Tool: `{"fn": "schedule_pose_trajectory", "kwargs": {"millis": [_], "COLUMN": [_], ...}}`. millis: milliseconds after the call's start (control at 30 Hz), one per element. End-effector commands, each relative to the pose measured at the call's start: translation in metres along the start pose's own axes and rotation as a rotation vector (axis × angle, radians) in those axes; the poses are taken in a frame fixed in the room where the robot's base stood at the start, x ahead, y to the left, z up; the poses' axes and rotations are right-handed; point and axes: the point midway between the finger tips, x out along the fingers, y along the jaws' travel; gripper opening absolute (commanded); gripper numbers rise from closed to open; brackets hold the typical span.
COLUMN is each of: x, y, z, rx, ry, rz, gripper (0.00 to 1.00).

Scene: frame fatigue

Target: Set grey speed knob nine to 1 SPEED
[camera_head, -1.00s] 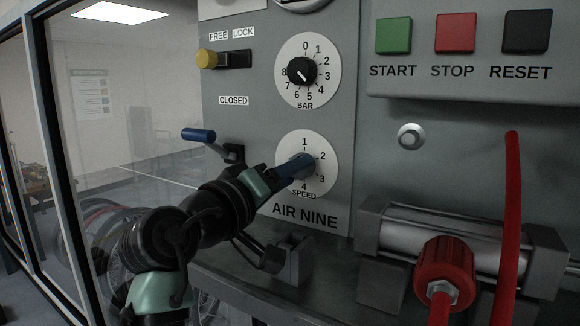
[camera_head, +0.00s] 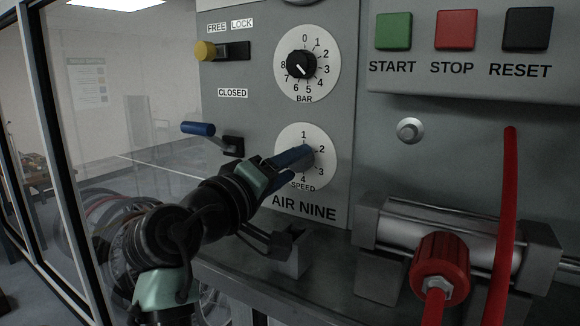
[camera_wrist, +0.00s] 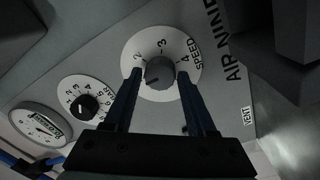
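The grey speed knob (camera_wrist: 160,73) sits in the middle of the white SPEED dial (camera_head: 326,174) of AIR NINE. In the head view the knob is mostly hidden behind my blue fingers. My gripper (camera_head: 305,160) reaches to the dial from the lower left. In the wrist view my gripper (camera_wrist: 160,72) has one finger on each side of the knob, with a gap showing on both sides. A dark mark on the knob points to the lower left there, away from 2, 3 and 4. The 1 is hidden there, but shows at the top of the dial in the head view.
The black BAR knob (camera_head: 301,64) is above the SPEED dial. A blue lever (camera_head: 198,128) and a yellow knob (camera_head: 205,51) are on the left. A metal cylinder (camera_head: 430,228) with a red fitting and a red hose (camera_head: 506,220) stand at the lower right.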

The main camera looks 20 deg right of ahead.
Motion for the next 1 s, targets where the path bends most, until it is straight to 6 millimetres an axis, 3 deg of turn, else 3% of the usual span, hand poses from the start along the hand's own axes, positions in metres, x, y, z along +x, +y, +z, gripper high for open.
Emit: {"fn": "schedule_pose_trajectory", "kwargs": {"millis": [33, 100, 133, 400, 533, 1000], "x": [0.000, 0.000, 0.000, -0.001, -0.010, -0.106], "y": [0.000, 0.000, 0.000, 0.000, -0.002, -0.003], "z": [0.000, 0.000, 0.000, 0.000, 0.001, 0.001], "rx": [0.000, 0.001, 0.001, 0.002, 0.003, 0.004], "ry": [0.000, 0.000, 0.000, 0.000, 0.002, 0.004], "rz": [0.000, 0.000, 0.000, 0.000, 0.001, 0.000], "gripper": [0.68, 0.80, 0.82, 0.82, 0.82, 0.82]}}
